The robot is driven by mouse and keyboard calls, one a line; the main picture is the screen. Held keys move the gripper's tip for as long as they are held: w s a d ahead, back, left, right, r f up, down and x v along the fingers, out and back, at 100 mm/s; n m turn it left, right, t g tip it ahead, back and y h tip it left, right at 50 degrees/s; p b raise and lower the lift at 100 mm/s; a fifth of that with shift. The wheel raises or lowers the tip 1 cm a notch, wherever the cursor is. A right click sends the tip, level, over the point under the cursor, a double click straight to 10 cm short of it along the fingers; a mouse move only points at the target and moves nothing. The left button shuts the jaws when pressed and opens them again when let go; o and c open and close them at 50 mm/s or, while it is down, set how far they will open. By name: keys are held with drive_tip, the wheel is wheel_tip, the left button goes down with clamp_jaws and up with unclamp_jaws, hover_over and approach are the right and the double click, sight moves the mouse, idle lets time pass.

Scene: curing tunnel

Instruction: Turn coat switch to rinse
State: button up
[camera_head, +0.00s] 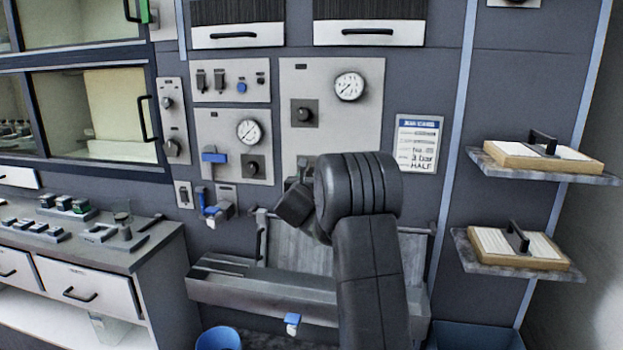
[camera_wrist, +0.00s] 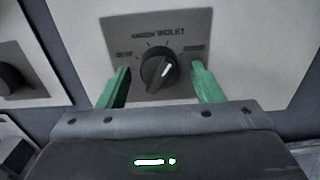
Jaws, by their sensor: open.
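In the wrist view a black rotary switch (camera_wrist: 158,72) sits on a dark square plate (camera_wrist: 188,38) with several position labels around it.
Another knob (camera_wrist: 12,78) is on a neighbouring panel to the left. In the head view, a panel with a gauge (camera_head: 349,86) and a knob (camera_head: 304,113) is above my arm. A grey trough (camera_head: 235,290) is below, and two shelves (camera_head: 590,177) jut out at right.

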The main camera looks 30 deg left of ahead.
drive_tip(key=c, duration=1)
drive_tip(key=shift+f+m+b, duration=0.2)
drive_tip(key=shift+m+b, duration=0.1)
drive_tip(key=shift+b, duration=0.45)
drive_tip(key=shift+f+b, duration=0.1)
drive_tip(key=shift+b, duration=0.45)
drive_tip(key=shift+o, duration=0.2)
drive_tip(key=m+b, duration=0.2)
drive_tip(key=b, duration=0.3)
drive_tip(key=shift+f+m, duration=0.1)
drive_tip(key=shift+m, duration=0.2)
drive_tip(key=m+b, duration=0.2)
drive_tip(key=b, duration=0.2)
drive_tip(key=shift+m+b, duration=0.3)
drive_tip(key=shift+m, duration=0.1)
drive_tip(key=shift+c, duration=0.2)
drive_tip(key=shift+r+m+b, duration=0.25)
drive_tip(key=shift+m+b, duration=0.05)
drive_tip(key=shift+b, duration=0.1)
drive_tip(key=shift+o, duration=0.2)
drive_tip(key=shift+r, duration=0.1)
